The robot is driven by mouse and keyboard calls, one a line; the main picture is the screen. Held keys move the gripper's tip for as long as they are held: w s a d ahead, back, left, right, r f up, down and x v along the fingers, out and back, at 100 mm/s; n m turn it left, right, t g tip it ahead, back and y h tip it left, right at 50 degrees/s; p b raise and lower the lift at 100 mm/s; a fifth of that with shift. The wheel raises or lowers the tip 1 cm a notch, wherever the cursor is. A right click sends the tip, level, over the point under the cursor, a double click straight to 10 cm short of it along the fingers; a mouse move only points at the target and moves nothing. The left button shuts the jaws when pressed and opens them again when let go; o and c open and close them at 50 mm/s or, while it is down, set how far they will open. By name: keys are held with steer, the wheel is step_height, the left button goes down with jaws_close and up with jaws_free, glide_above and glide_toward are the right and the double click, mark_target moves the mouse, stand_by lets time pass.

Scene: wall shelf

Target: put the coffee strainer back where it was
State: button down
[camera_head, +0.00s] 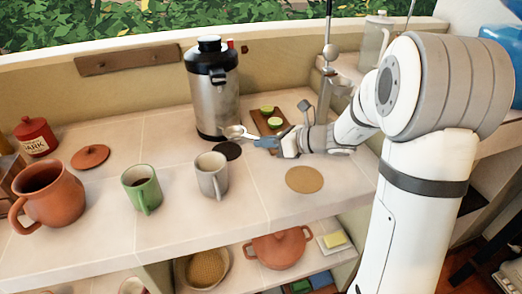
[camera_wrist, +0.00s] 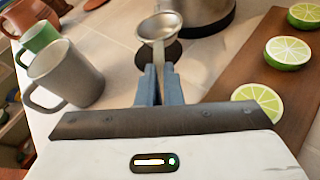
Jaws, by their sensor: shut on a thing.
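The coffee strainer (camera_wrist: 158,30) is a small metal cup on a handle, and my gripper (camera_wrist: 159,75) is shut on that handle in the wrist view. The head view shows the strainer (camera_head: 235,132) just in front of the steel dispenser (camera_head: 213,95), with my gripper (camera_head: 268,143) to its right. A dark round mat (camera_head: 228,151) lies on the counter, below and partly behind the strainer in the views. I cannot tell how high the strainer is above the counter.
A grey mug (camera_head: 211,177), a green mug (camera_head: 139,190) and a clay pitcher (camera_head: 52,196) stand to the left. A board (camera_head: 260,125) with cut limes is close to my gripper. A cork coaster (camera_head: 304,180) lies in front, with bare counter around it.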

mark_target(262, 159)
steer(key=shift+w+a, duration=0.15)
steer(key=shift+a, duration=0.25)
steer(key=shift+f, duration=1.75)
steer(key=shift+f+b, duration=0.2)
steer(key=shift+b, duration=0.15)
steer(key=c, duration=1.6)
jaws_free()
steer(key=shift+r, duration=0.15)
